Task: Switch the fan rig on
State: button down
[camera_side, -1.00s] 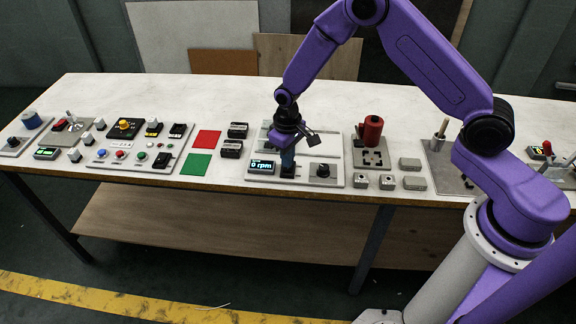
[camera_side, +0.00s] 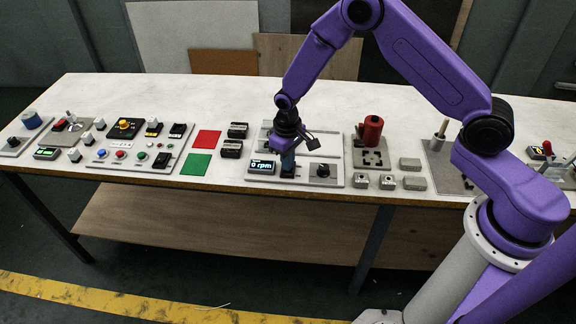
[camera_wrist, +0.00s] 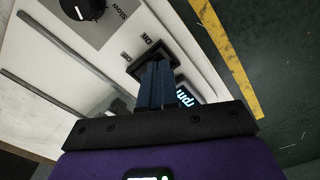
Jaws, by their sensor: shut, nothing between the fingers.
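The fan rig (camera_side: 334,180) is a pale panel near the table's front edge. Its display (camera_side: 262,167) reads "0 rpm" in the side view and is partly visible in the wrist view (camera_wrist: 185,96). A black knob (camera_side: 323,171) sits at its right; in the wrist view the knob (camera_wrist: 82,8) is near the word "Slow". My gripper (camera_side: 288,172) points down, shut and empty, at a black switch between display and knob. In the wrist view the blue fingers (camera_wrist: 157,75) cover much of the black switch housing (camera_wrist: 136,66), with printed lettering beside it. I cannot tell whether they touch.
Left of the rig lie two black boxes (camera_side: 232,148), red (camera_side: 206,140) and green (camera_side: 196,164) squares, and a button panel (camera_side: 130,158). To its right stand a red cylinder (camera_side: 372,130) and several grey blocks (camera_side: 411,164). The back of the table is mostly clear.

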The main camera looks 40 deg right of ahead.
jog(key=shift+f, duration=0.35)
jog(key=shift+r, duration=3.5)
jog(key=shift+r, duration=0.1)
jog(key=s+r+n, duration=0.3)
jog(key=s+r, duration=0.4)
jog(key=s, duration=0.5)
jog(key=s+r+n, duration=0.4)
jog(key=s+r, duration=0.3)
jog(key=s, duration=0.4)
jog(key=s+d+r+n, duration=0.2)
jog(key=s+d, duration=0.4)
jog(key=s, duration=0.4)
jog(key=shift+s+d+n, duration=0.2)
jog(key=shift+s+n, duration=0.05)
jog(key=shift+n, duration=0.05)
